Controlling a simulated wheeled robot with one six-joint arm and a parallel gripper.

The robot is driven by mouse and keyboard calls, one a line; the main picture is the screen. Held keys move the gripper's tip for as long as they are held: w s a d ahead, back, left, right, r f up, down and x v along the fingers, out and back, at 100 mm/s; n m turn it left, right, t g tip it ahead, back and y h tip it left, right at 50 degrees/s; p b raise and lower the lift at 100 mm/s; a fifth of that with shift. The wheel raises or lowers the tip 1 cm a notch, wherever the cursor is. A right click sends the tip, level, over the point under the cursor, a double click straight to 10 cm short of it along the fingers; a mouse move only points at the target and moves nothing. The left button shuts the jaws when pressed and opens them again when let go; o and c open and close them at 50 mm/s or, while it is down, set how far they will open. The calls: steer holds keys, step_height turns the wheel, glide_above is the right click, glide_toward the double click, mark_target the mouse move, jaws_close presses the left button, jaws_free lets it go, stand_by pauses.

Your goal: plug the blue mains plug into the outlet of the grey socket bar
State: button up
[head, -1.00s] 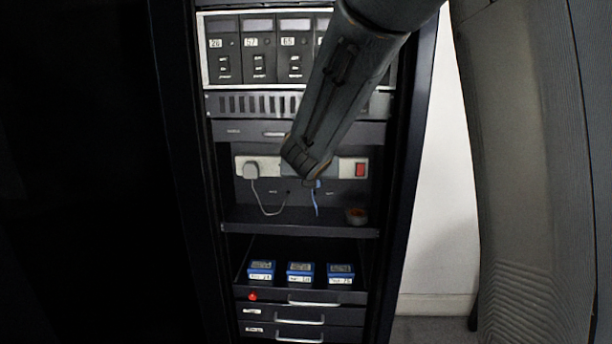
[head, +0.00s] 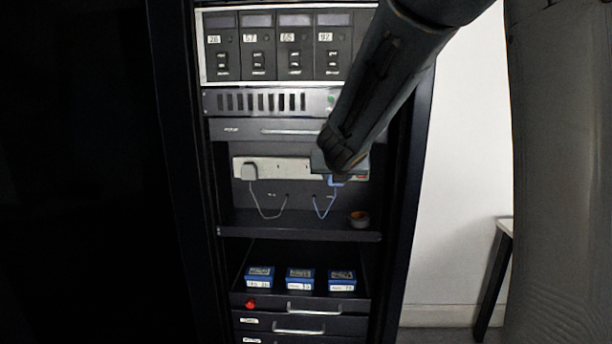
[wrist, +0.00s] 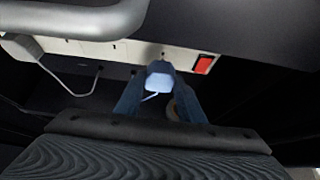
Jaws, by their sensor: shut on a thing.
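The grey socket bar (head: 290,168) runs across the back of the rack bay; it also shows in the wrist view (wrist: 112,50). The blue mains plug (wrist: 160,75) sits between the two fingers of my gripper (wrist: 160,82), which is shut on it. The plug is close under the bar's face, left of the red switch (wrist: 204,64); I cannot tell whether it touches. In the head view my gripper (head: 338,172) covers the right part of the bar and hides most of the plug.
A pale plug (head: 249,171) with a grey cord fills the bar's left end. A round roll (head: 358,218) lies on the shelf (head: 290,231) below. Several blue boxes, one of them here (head: 300,278), stand in the open drawer. Rack posts stand close on both sides.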

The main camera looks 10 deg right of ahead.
steer(key=shift+w+d+b, duration=0.2)
steer(key=shift+w+b, duration=0.15)
steer(key=shift+w, duration=0.3)
steer(key=shift+w+d+b, duration=0.2)
steer(key=shift+w+b, duration=0.15)
steer(key=shift+w, duration=0.25)
stand_by(3.9)
steer(key=o, duration=1.1)
steer(key=shift+s+r, duration=0.1)
steer(key=shift+p+v, duration=0.95)
steer(key=shift+v, duration=1.45)
